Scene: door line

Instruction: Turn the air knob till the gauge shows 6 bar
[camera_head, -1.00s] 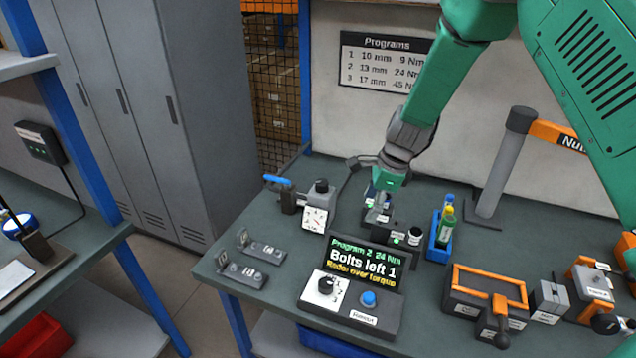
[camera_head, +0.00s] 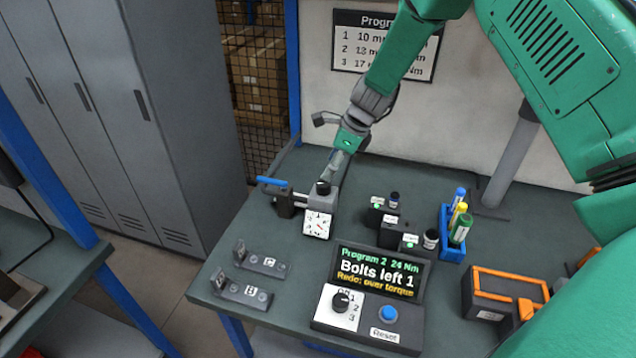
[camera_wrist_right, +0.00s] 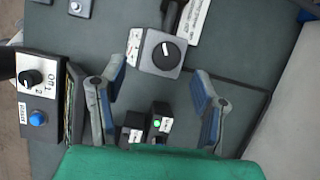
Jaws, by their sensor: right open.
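The air knob (camera_head: 322,188) is a black knob on top of a grey regulator block on the bench; in the right wrist view the knob (camera_wrist_right: 166,54) has a white pointer line. The gauge (camera_head: 317,225) is a white dial on the block's front with a reddish needle; its reading is too small to tell. My right gripper (camera_head: 336,176) is just above and behind the knob. In the right wrist view the open gripper (camera_wrist_right: 159,78) has its blue-padded fingers apart, with the regulator ahead between them, and nothing held. My left gripper is not in view.
A blue-handled valve (camera_head: 273,182) stands close left of the regulator. Small black boxes (camera_head: 382,215) with green lights stand to its right. A display console (camera_head: 375,290) with a selector knob and blue button is in front. Brackets B and C (camera_head: 245,290) lie front left.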

